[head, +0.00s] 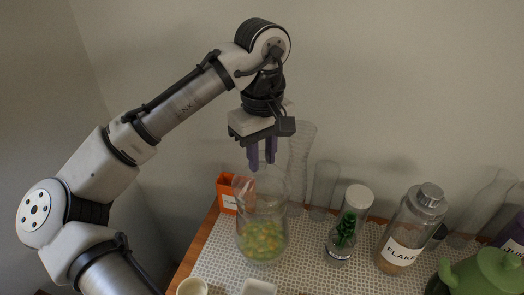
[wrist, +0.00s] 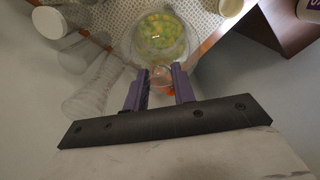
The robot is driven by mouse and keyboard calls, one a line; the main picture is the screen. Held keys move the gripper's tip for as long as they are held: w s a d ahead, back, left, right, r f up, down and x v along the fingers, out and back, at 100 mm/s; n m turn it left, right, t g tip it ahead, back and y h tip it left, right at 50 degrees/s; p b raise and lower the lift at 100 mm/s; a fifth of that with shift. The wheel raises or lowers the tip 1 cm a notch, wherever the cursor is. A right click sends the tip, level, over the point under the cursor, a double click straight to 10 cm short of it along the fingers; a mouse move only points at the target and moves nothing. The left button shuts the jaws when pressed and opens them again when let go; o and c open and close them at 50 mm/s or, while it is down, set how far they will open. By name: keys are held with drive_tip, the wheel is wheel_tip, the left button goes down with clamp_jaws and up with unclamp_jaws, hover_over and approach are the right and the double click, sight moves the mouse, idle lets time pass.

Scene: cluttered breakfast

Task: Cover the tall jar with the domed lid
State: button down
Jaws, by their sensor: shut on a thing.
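The tall jar (head: 262,238) is clear glass with green and yellow pieces in its lower part. It stands upright near the left side of the table. In the wrist view, the jar (wrist: 160,38) lies just beyond my fingertips. My gripper (head: 262,160) points down above the jar, its purple fingers close together. In the wrist view my gripper (wrist: 160,76) is shut on the knob of the domed lid (wrist: 158,62), which is clear glass and faint. The lid is over the jar's mouth; I cannot tell whether it touches the rim.
An orange box (head: 226,196) stands close behind the jar at left. A tall clear vase (head: 301,150) and a clear glass (head: 323,188) stand behind right. A white-capped bottle (head: 345,232), a flakes jar (head: 408,235) and a green teapot (head: 487,272) stand right. A cup (head: 192,288) is in front.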

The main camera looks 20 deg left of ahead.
drive_tip(key=shift+f, duration=0.15)
drive_tip(key=shift+f, duration=0.3)
drive_tip(key=shift+f+b, duration=0.35)
drive_tip(key=shift+f, duration=0.4)
idle(0.7)
drive_tip(key=c, duration=1.1)
unclamp_jaws()
drive_tip(key=shift+r, duration=0.1)
wheel_tip(320, 180, up, 4)
drive_tip(key=p, duration=0.4)
drive_tip(key=shift+r, duration=0.95)
drive_tip(key=shift+f, duration=0.1)
